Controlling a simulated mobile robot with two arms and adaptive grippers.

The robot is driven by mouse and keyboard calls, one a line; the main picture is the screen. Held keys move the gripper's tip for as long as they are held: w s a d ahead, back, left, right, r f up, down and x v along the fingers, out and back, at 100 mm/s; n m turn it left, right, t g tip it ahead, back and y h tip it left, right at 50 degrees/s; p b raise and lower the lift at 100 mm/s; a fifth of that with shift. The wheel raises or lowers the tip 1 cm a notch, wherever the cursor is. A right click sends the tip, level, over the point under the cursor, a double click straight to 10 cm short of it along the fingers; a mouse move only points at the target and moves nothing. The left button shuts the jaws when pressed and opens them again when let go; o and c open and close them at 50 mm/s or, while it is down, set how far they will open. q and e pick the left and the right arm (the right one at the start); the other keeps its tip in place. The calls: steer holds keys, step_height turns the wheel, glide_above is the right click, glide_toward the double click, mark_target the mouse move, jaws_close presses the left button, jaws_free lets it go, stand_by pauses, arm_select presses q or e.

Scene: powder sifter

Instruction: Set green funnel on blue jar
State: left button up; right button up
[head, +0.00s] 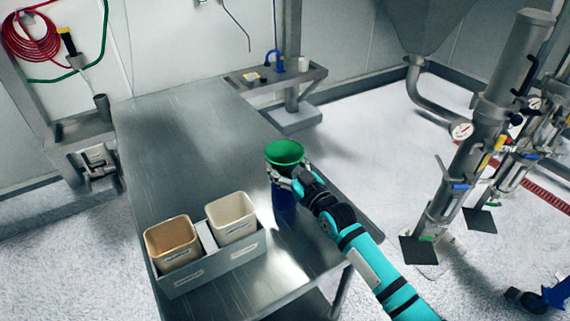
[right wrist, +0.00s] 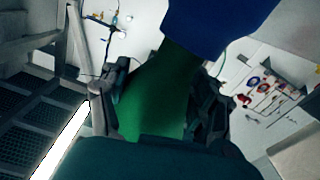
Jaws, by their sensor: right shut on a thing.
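The green funnel (head: 285,152) is upright, wide mouth up, above the blue jar (head: 283,198) near the right edge of the metal table. My right gripper (head: 287,176) is shut on the funnel below its rim. In the right wrist view, the green funnel (right wrist: 158,95) passes between the fingers, and the blue jar (right wrist: 215,25) meets it at the top of the picture. The gripper and funnel hide the jar's mouth, so I cannot tell whether the funnel rests on it. My left gripper is not in view.
A grey holder (head: 215,264) with a tan bin (head: 172,243) and a cream bin (head: 232,217) stands left of the jar. The far half of the table (head: 190,130) is bare. A small side shelf (head: 275,80) stands behind. Metal pipework (head: 475,130) stands to the right.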

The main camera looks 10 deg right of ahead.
steer(key=shift+f+b, duration=0.45)
steer(key=shift+f, duration=0.2)
steer(key=o, duration=0.9)
steer(key=shift+p+v, duration=0.6)
steer(key=shift+v, duration=0.2)
steer(key=p+v, duration=0.4)
steer(key=v, duration=0.5)
steer(key=shift+s, duration=0.2)
steer(key=shift+d, duration=0.1)
